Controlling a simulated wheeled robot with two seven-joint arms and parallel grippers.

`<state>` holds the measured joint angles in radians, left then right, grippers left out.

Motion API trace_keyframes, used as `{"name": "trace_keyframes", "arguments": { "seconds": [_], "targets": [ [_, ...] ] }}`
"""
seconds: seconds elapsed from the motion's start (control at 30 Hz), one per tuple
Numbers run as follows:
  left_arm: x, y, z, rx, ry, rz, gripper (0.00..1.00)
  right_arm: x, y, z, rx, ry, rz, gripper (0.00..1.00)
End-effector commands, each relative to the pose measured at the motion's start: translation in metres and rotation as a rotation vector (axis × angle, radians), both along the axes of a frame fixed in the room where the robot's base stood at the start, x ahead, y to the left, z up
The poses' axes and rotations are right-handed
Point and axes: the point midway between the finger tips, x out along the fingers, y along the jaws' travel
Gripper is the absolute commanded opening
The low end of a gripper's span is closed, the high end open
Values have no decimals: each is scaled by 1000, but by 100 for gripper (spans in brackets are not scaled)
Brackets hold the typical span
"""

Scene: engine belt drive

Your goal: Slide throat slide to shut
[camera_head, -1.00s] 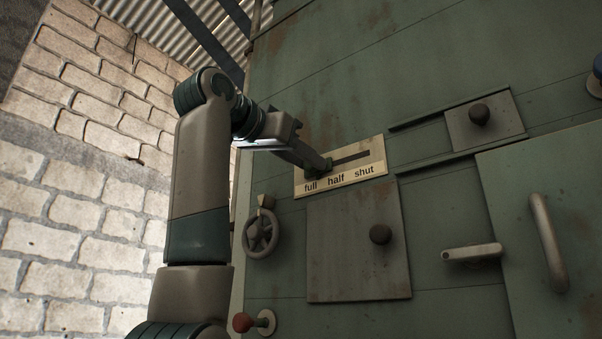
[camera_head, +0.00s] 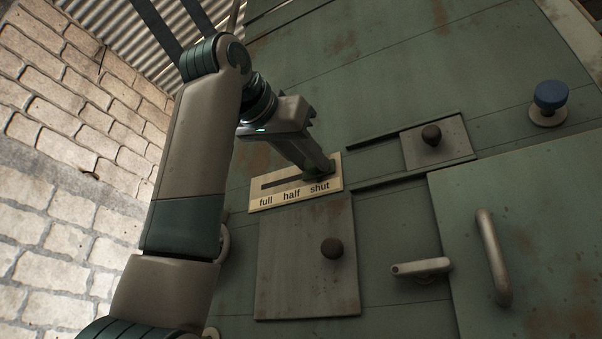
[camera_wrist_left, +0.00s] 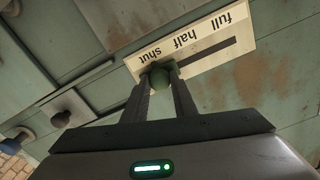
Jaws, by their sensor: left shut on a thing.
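The throat slide is a slotted cream plate (camera_head: 262,203) marked full, half and shut, with a small green knob (camera_wrist_left: 160,79) in its slot. The plate also shows in the left wrist view (camera_wrist_left: 246,48), upside down. My left gripper (camera_head: 322,170) is shut on the green knob, one finger on each side of it. The knob is at the slot's end by the word shut. In the head view my fingers mostly hide the knob. My right gripper is in neither view.
Below the plate is a square panel with a dark knob (camera_head: 332,248). To the right are a sliding panel with a dark knob (camera_head: 431,135) in rails, a blue knob (camera_head: 550,95), a lever (camera_head: 421,267) and a door handle (camera_head: 494,256). A brick wall (camera_head: 50,215) stands left.

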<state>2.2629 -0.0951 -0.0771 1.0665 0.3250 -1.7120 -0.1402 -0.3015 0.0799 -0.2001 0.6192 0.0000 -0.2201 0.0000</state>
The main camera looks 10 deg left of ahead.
Motion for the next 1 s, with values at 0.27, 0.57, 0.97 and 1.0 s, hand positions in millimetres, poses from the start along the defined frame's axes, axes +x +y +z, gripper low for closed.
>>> {"name": "trace_keyframes", "arguments": {
  "seconds": [0.27, 0.57, 0.97, 1.0],
  "targets": [
    [-1, -1, 0, 1, -1, -1, 44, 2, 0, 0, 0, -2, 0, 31],
    [-4, 1, -1, 0, -1, 0, 44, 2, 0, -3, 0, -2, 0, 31],
    [-53, 18, -4, 0, -3, 0, 44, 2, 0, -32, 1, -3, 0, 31],
    [-61, 21, -4, 0, -3, 0, 44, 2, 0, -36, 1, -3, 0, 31]
  ]
}}
